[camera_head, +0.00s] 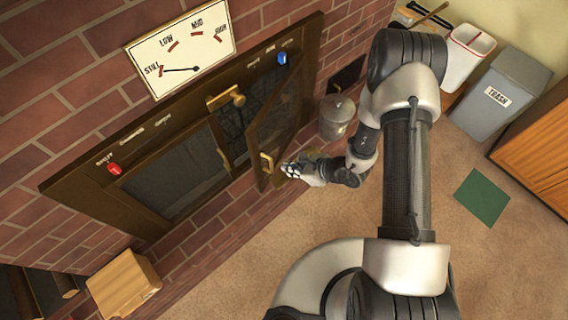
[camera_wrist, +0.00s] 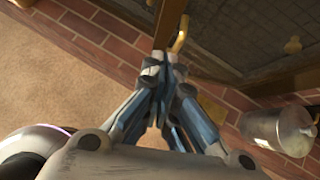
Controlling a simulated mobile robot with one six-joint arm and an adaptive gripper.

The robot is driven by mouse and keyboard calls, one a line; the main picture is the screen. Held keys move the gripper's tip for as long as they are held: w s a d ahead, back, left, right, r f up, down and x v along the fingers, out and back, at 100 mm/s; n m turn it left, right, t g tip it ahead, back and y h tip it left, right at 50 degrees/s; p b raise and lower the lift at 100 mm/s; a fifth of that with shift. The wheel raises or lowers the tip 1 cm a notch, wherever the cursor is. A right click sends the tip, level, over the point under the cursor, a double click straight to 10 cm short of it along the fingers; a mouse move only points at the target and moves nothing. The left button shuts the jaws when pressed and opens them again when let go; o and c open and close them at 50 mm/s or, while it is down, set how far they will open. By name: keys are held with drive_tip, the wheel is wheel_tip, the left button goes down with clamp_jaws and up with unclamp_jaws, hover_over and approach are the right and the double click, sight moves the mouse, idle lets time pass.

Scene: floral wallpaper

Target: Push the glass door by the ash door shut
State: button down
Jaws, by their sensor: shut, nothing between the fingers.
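The glass door (camera_head: 278,118) on the right of the brick-set stove stands partly open, swung out from its dark frame. Its brass handle (camera_head: 266,161) is near the free edge. My gripper (camera_head: 288,170) is shut and empty, just right of the handle on the door's outer side. In the wrist view my fingertips (camera_wrist: 163,62) are together close to the brass handle (camera_wrist: 181,32) and the door's brown lower frame (camera_wrist: 235,76); I cannot tell whether they touch. A small dark door (camera_head: 345,75) in the wall at the right may be the ash door; no label is readable.
A second glass door (camera_head: 178,172) at the left sits flush in the frame. A lidded metal bin (camera_head: 337,116) stands right of the open door and shows in the wrist view (camera_wrist: 276,130). A wooden box (camera_head: 122,284) is at lower left. Open carpet (camera_head: 235,270) lies in front.

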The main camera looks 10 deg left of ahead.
drive_tip(key=b, duration=0.2)
approach(257, 165)
wheel_tip(257, 165, down, 3)
drive_tip(key=d, duration=0.1)
drive_tip(key=a, duration=0.2)
drive_tip(key=w+a, duration=0.1)
drive_tip(key=shift+w+a+f+b, duration=0.1)
drive_tip(key=shift+a+f+b, duration=0.05)
drive_tip(key=shift+a+b, duration=0.25)
